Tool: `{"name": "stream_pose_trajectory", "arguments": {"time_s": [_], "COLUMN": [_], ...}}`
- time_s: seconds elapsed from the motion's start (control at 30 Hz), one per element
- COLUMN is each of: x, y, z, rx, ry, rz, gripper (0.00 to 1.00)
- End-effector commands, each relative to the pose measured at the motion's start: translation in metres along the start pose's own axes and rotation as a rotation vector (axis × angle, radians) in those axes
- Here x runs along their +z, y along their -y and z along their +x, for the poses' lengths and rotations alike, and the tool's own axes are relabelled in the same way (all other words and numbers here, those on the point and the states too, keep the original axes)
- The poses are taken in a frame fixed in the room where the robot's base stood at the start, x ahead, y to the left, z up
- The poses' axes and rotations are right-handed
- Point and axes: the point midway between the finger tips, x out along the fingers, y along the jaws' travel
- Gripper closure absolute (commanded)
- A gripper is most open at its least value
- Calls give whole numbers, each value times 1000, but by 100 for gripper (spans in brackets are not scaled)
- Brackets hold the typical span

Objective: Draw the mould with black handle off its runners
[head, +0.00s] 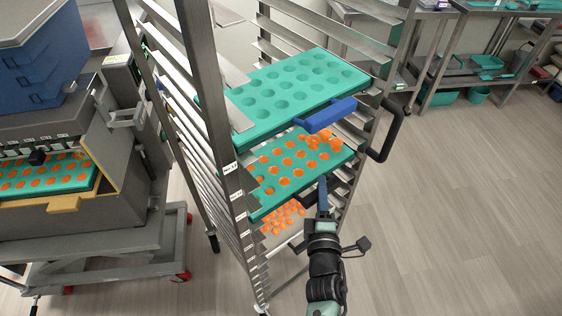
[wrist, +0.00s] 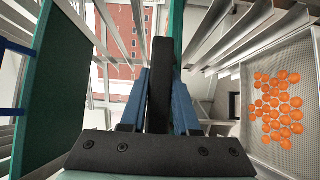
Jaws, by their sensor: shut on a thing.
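The filled mould (head: 262,205) is a green sheet with orange gummies in its cavities and a small heap at its right corner. It sits in the middle level of the rack. In the wrist view my gripper (wrist: 160,80) is shut on a black handle (wrist: 160,60), with a blue finger on each side. In the head view my gripper (head: 322,188) is at the front edge of this mould, and the handle is mostly hidden there. Edge-on, the mould (wrist: 177,25) shows as a thin green strip behind the handle.
An empty green mould with a blue handle (head: 326,114) lies just above. A tray with loose orange gummies (head: 283,218) lies below. The steel rack (head: 208,90) has a black push handle (head: 388,135) at right. A depositor machine (head: 100,215) stands left. Floor at right is clear.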

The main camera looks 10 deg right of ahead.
Motion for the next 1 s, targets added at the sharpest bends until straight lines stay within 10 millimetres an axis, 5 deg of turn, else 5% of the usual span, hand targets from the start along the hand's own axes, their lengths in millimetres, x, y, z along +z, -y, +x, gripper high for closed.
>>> {"name": "stream_pose_trajectory", "arguments": {"time_s": [1.0], "x": [60], "y": [-5], "z": [-71], "rx": [2], "ry": [2], "rz": [0], "gripper": [100]}}
